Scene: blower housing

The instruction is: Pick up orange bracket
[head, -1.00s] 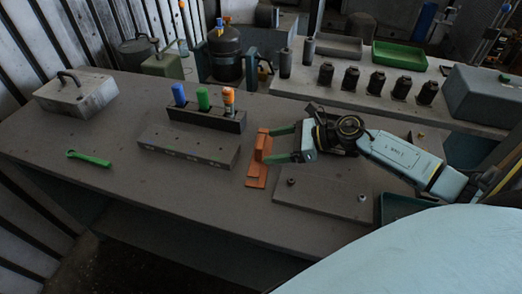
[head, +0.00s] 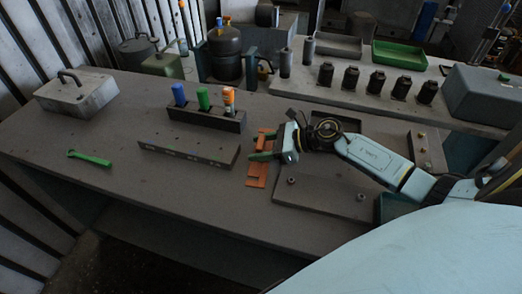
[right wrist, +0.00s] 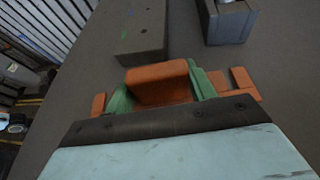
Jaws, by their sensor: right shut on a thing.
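The orange bracket (head: 257,173) is on the grey workbench, right of the long grey block. Part of it is hidden behind my right gripper in the head view. My right gripper (head: 262,156) has green fingers, shut on the bracket's raised middle part. In the right wrist view the raised orange block (right wrist: 160,84) sits between the two green fingers (right wrist: 160,95), and flat orange parts show on both sides. I cannot tell whether the bracket is lifted off the bench. My left gripper is not in view.
The long grey block (head: 188,149) and a dark holder (head: 206,120) with colored-handled tools stand left of the bracket. A flat plate (head: 325,198) with studs lies right of it. A green wrench (head: 90,158) and grey box (head: 77,95) lie further left. The front left bench is clear.

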